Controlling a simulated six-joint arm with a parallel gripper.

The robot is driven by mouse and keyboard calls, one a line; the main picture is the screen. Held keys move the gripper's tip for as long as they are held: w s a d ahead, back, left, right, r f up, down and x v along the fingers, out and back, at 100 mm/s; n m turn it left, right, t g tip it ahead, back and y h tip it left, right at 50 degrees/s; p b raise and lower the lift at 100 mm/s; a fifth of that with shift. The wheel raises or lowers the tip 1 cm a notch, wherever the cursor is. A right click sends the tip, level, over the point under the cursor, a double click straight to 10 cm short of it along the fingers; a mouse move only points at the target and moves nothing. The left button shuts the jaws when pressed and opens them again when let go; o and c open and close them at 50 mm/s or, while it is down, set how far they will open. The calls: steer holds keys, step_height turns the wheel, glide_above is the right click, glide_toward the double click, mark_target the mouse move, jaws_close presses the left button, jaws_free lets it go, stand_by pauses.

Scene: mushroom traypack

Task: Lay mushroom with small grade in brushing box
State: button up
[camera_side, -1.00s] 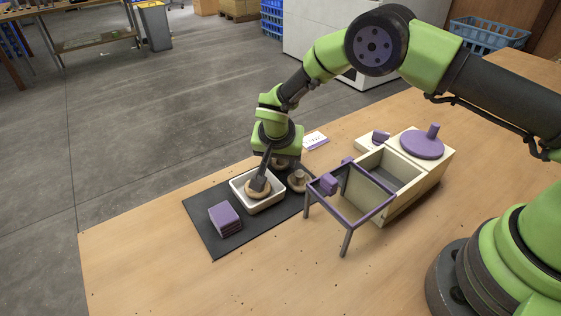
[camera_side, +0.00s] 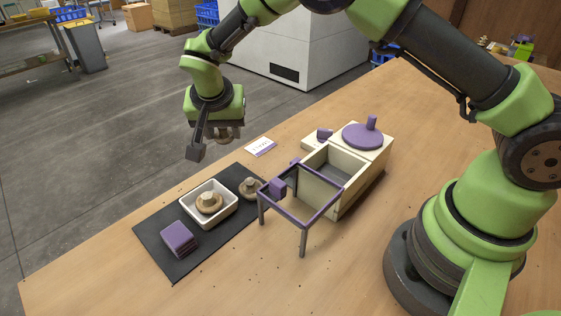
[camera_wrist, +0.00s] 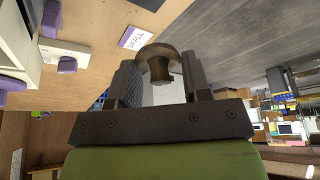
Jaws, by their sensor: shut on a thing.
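My gripper (camera_wrist: 160,72) is shut on a brown mushroom (camera_wrist: 157,55), which shows between the two dark fingers in the wrist view. In the side view my gripper (camera_side: 213,142) is raised clear of the table, beyond the dark mat, with the held mushroom (camera_side: 229,133) partly hidden. A card (camera_wrist: 135,38) reads SMALL; it also lies on the table in the side view (camera_side: 261,147). A cream box (camera_side: 342,180) has an open compartment and a round purple lid with a knob (camera_side: 362,136). Which container is the brushing box I cannot tell for certain.
A white tray (camera_side: 228,209) on the dark mat (camera_side: 158,235) holds one mushroom (camera_side: 209,204). Another mushroom (camera_side: 251,188) stands beside the tray. A purple stack (camera_side: 178,238) lies on the mat's near end. A purple-rimmed frame on legs (camera_side: 322,221) juts from the cream box.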

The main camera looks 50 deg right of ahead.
steer(key=s+d+r+m+g+y, duration=0.15)
steer(key=s+d+m+g, duration=0.35)
steer(key=s+m, duration=0.6)
steer(key=s+d+r+m+g+y, duration=0.1)
steer(key=s+d+m+g+y, duration=0.15)
steer(key=s+d+m, duration=0.9)
steer(key=w+a+f+m, duration=0.1)
steer(key=f, duration=0.2)
steer(key=w+a+f+m, duration=0.1)
steer(key=a+f+m, duration=0.1)
steer(key=f, duration=0.1)
steer(key=w+a+f+m, duration=0.1)
steer(key=a+f, duration=0.1)
steer(key=f, duration=0.1)
steer(key=shift+w+a+f+h, duration=0.1)
steer(key=shift+w+a+h, duration=0.15)
steer(key=shift+w+h, duration=0.1)
steer(key=o, duration=0.3)
steer(key=shift+f, duration=0.1)
steer(key=shift+o, duration=0.6)
